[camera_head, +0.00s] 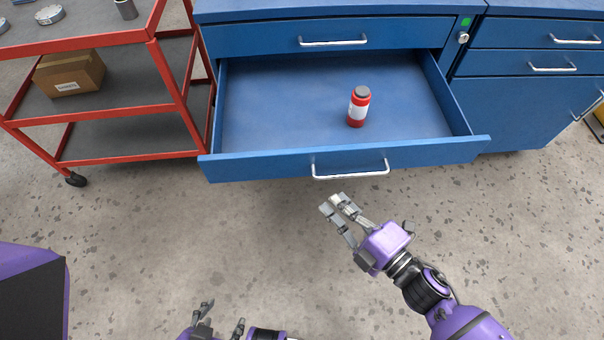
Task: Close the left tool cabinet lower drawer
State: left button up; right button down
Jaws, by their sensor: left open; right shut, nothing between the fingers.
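The left tool cabinet's lower drawer (240,167) is blue and pulled far out, with its silver bar handle (350,175) on the front. A red bottle (358,108) with a white label and grey cap stands upright inside it. My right gripper (333,204) is just in front of and below the handle, apart from it in the picture, with its fingers close together and nothing between them. My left gripper (222,312) is at the bottom edge, open and empty, well away from the drawer. Its lower part is cut off by the frame.
The upper drawer (270,38) above is shut. Another blue cabinet (510,110) stands at the right. A red cart (130,35) with a cardboard box (70,73) stands close at the left. The speckled floor before the drawer is clear.

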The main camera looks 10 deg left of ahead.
jog(key=s+a+n+g+y, duration=0.2)
jog(key=s+a+n+y, duration=0.1)
jog(key=s+n, duration=0.2)
pick_arm(q)
jog(key=shift+s+a+r+p, duration=0.15)
jog(key=shift+s+r+p, duration=0.2)
jog(key=shift+r+p, duration=0.1)
pick_arm(e)
jog(key=w+d+x, duration=0.1)
jog(key=w+x, duration=0.1)
jog(key=x, duration=1)
jog(key=shift+w, duration=0.45)
